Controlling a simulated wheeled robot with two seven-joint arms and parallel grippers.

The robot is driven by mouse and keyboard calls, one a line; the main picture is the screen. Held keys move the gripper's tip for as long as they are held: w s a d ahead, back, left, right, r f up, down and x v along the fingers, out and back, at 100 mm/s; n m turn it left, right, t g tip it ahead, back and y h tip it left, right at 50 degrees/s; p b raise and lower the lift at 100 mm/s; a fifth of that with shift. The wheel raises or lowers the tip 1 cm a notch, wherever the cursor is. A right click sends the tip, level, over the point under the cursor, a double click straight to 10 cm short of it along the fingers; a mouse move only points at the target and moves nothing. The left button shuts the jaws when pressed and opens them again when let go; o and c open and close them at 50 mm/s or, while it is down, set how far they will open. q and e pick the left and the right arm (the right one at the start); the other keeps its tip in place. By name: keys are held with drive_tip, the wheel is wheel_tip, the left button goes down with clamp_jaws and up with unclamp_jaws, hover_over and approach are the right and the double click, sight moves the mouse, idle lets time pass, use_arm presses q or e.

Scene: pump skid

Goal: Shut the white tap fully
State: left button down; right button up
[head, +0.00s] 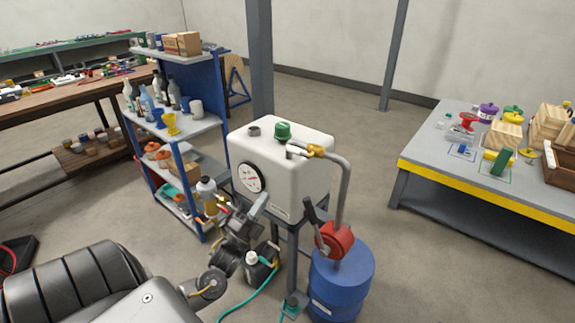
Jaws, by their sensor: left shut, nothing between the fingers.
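The white tank (305,165) stands on a dark frame in the middle of the head view, with a round dial (249,177) on its front. My left gripper (260,202) comes from the lower left and is just in front of the tank's lower front side. Its fingers are together, with nothing seen between them. Small coloured fittings (211,208) show just left of it. I cannot make out the white tap for certain; my gripper and wrist cover part of that area. My right gripper is out of view.
A blue drum (342,280) with a red hand pump (335,238) stands right of the tank. A blue shelf rack (176,130) with bottles is close behind on the left. A teal hose (248,297) lies in front. Floor is free before the right bench (440,150).

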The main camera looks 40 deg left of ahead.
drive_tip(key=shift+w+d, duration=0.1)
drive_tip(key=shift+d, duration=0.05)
use_arm(q)
drive_tip(key=p, duration=0.5)
approach(300, 151)
drive_tip(key=w+a+r, duration=0.2)
drive_tip(key=w, duration=0.2)
drive_tip(key=shift+w+a, duration=0.15)
drive_tip(key=shift+w, duration=0.5)
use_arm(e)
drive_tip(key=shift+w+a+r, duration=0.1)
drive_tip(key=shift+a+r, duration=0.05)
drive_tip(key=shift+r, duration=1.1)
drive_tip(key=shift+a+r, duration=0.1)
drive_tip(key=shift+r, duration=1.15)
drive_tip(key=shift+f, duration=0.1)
